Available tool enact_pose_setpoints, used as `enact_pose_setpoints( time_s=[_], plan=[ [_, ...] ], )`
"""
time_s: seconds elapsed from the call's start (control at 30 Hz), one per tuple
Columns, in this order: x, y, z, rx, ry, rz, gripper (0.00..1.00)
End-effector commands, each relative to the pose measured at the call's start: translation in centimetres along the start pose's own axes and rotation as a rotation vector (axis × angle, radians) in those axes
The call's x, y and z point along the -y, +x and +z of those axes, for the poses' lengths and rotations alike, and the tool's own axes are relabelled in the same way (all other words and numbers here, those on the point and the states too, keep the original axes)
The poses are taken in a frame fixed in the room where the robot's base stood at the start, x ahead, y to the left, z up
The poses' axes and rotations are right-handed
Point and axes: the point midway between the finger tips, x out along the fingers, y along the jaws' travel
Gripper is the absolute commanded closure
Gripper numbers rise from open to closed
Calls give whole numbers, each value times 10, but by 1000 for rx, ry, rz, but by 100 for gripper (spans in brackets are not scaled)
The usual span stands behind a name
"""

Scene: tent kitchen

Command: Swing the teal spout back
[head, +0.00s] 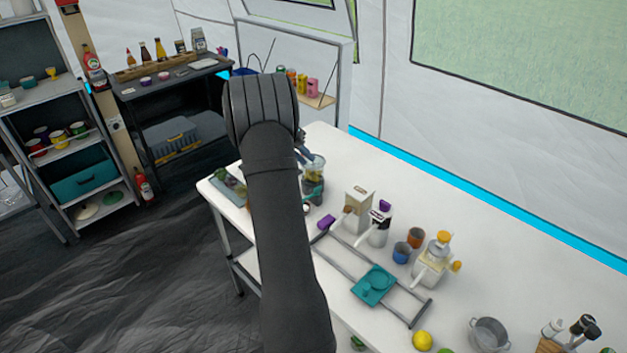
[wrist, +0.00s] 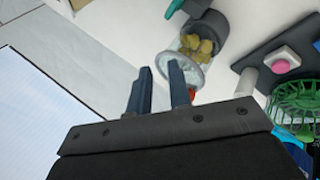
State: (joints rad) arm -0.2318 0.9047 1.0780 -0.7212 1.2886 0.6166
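A machine with a clear jar (head: 314,170) of yellow chunks stands on the white table's far left part. The jar (wrist: 203,46) also shows in the wrist view, on a dark grey base (wrist: 209,23). A teal spout (wrist: 175,8) sticks out from that base at the wrist view's top edge; a small teal part (head: 318,190) shows low on the machine in the head view. My gripper (wrist: 160,70) is open and empty, its two blue fingers apart beside the jar's rim. In the head view my arm hides most of the gripper and part of the machine.
A dark stand with a pink button (wrist: 281,66) and a green basket (wrist: 298,100) are right in the wrist view. On the table (head: 460,230) are a beige box (head: 357,208), cups, a teal block (head: 373,286) on rails, and a lemon (head: 422,340).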

Motion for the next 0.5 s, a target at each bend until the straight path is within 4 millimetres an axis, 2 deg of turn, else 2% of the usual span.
enact_pose_setpoints(
  time_s=[0.03, 0.2, 0.33, 0.5],
  plan=[
    [-17, 0, 1, 53, 102, -58, 82],
    [-54, -10, 7, 243, 433, -274, 82],
    [-75, -25, 7, 360, 623, -412, 82],
    [-89, -39, 5, 444, 752, -515, 82]
  ],
)
